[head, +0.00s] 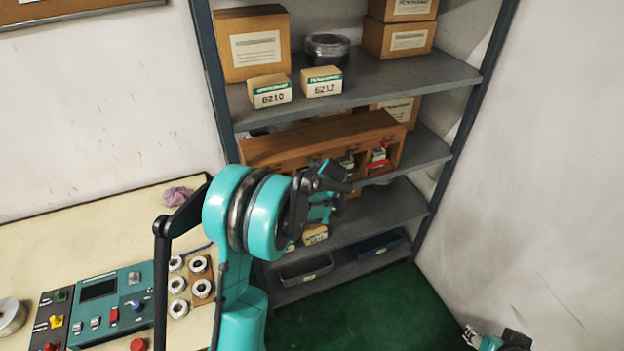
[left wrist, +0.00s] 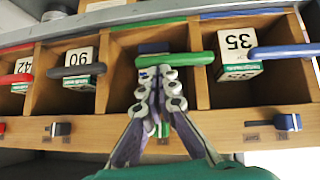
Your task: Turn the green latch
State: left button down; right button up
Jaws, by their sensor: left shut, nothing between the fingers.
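The green latch (left wrist: 175,59) is a rounded bar lying roughly level across the front of a middle compartment of a wooden pigeonhole box, in the left wrist view. My left gripper (left wrist: 160,77) is shut and empty, its fingertips at the left half of the green latch; I cannot tell whether they touch it. In the head view my left gripper (head: 338,184) is in front of the wooden box (head: 300,143), and the green latch cannot be made out there.
The box stands on a grey shelf rack (head: 375,82). A bench (head: 95,220) with a control panel (head: 110,305) is at left.

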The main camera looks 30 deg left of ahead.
pick_arm(q)
jog(key=shift+s, duration=0.1)
dwell(0.3)
jog(key=s+a+v, duration=0.1)
jog(key=v, duration=1.1)
jog(key=s+d+f+m+h+b, duration=0.2)
jog(key=s+d+m, duration=0.3)
jog(key=s, duration=0.7)
jog(key=s+d+f+m+h+b, duration=0.2)
jog(key=s+d+f+m+h, duration=0.1)
jog(key=s+d, duration=0.6)
jog(key=s+m+h, duration=0.1)
jog(key=s+m, duration=0.1)
jog(key=s, duration=0.1)
jog(key=shift+s+f+t+b, duration=0.2)
jog(key=shift+s+t+b, duration=0.1)
jog(key=shift+s+b, duration=0.05)
